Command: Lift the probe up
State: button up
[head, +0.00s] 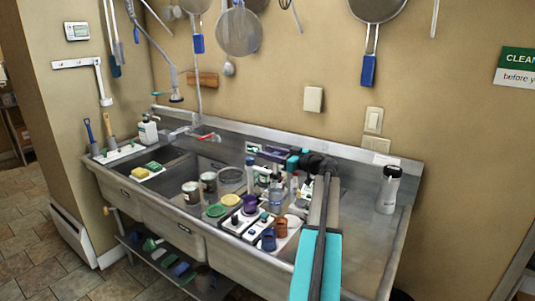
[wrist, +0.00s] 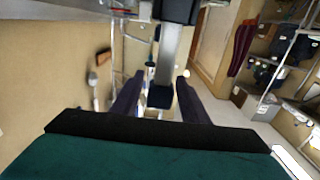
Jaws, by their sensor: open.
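An upright grey shaft with a dark blue top, which looks like the probe (wrist: 168,60), stands between my two fingers in the wrist view. In the head view, a grey body with a blue cap (head: 250,174) near my fingertips appears to be the same thing. My gripper (head: 252,150) reaches left over the sink's middle. In the wrist view my gripper (wrist: 160,78) is open, with a gap on both sides of the dark top. I cannot tell how deep the shaft is between the fingers. The probe's lower end is partly hidden.
Two tins (head: 191,193) are to the left. A grey bottle (head: 388,190) stands right, beside a clear drainboard. Utensils hang on the wall (head: 285,85) behind.

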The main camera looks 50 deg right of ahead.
jog(key=s+d+b, duration=0.1)
jog(key=s+b, duration=0.3)
jog(key=s, duration=0.9)
jog(key=shift+s+d, duration=0.15)
jog(key=shift+s, duration=0.05)
